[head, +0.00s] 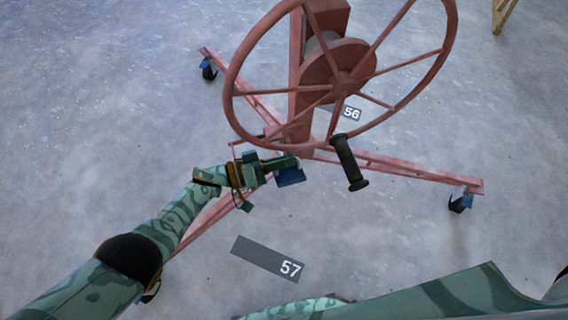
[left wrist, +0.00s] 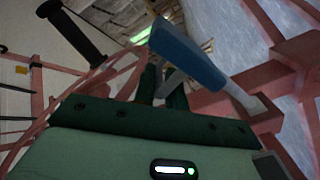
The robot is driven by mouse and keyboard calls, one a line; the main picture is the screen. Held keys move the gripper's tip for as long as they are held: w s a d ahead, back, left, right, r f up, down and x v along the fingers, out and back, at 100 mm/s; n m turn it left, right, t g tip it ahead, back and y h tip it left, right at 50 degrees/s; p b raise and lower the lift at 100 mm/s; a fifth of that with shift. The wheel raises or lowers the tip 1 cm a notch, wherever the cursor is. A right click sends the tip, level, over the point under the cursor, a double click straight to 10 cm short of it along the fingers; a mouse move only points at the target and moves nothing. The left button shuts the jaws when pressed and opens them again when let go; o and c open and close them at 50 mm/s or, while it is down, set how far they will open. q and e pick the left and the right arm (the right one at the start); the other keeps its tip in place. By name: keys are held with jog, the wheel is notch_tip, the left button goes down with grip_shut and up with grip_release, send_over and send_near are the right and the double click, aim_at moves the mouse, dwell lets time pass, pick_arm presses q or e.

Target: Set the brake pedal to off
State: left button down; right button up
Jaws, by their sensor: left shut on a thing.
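The brake pedal has a blue pad (head: 290,177) low on the red panel lift (head: 305,135), below the big wheel. In the left wrist view the blue pad (left wrist: 188,55) is large and tilted, with a pale grey lever running from it to the red frame. My left gripper (head: 287,163) is at the pedal, its fingers pointing right. In the left wrist view the dark green fingers (left wrist: 164,88) are close together with a grey piece between them, beside the pad. The fingers partly hide what they hold. My right gripper is not in view.
The lift's large red spoked wheel (head: 343,84) with a black handle (head: 350,162) stands just above and right of the gripper. Red legs on casters (head: 460,203) spread over the floor. Floor label 57 (head: 262,258) lies on open grey floor.

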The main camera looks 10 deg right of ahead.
pick_arm(q)
jog(key=shift+w+d+r, duration=0.15)
jog(key=shift+d+r, duration=0.05)
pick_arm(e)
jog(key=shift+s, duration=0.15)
pick_arm(q)
jog(key=c, duration=1.5)
grip_release()
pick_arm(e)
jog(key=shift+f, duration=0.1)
